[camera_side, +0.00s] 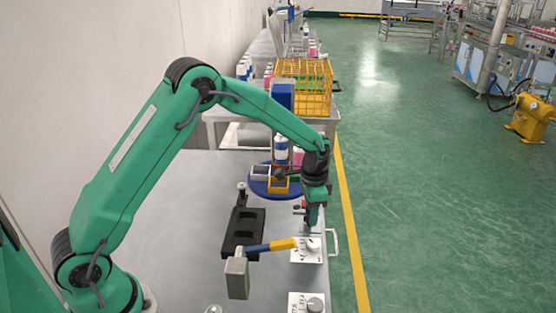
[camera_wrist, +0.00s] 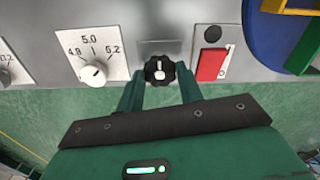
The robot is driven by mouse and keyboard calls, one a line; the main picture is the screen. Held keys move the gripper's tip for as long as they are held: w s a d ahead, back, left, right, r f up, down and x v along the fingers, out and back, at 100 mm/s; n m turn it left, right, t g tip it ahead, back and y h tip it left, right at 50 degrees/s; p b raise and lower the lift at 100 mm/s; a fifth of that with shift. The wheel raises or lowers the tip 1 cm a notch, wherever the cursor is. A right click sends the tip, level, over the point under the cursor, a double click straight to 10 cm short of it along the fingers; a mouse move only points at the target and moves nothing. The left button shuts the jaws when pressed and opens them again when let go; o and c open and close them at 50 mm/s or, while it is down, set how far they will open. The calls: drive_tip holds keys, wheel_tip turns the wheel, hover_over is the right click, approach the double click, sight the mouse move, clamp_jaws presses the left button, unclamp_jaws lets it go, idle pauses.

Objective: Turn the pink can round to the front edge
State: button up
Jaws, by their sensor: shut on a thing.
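A round blue turntable (camera_side: 262,192) stands on the grey bench, with small coloured trays on it. A pink can (camera_side: 298,157) shows at its far right side, partly hidden by my arm. A blue-and-white can (camera_side: 281,150) stands to the left of it. My gripper (camera_side: 313,222) points down at the bench's right edge, nearer the camera than the turntable. In the wrist view my gripper (camera_wrist: 159,78) has its fingers on both sides of a black knob (camera_wrist: 158,69) with a white pointer, shut on it. The turntable's blue rim (camera_wrist: 306,48) shows at upper right there; the pink can does not.
A red rocker switch (camera_wrist: 211,64) sits right of the knob, and a white dial plate (camera_wrist: 93,55) marked 4.8, 5.0, 5.2 left of it. A mallet (camera_side: 237,278) and a black fixture (camera_side: 242,233) lie nearer the camera. A yellow crate (camera_side: 303,85) stands behind.

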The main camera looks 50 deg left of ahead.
drive_tip(key=o, duration=1)
wheel_tip(320, 180, up, 7)
drive_tip(key=shift+f, duration=0.1)
drive_tip(key=shift+r, duration=0.5)
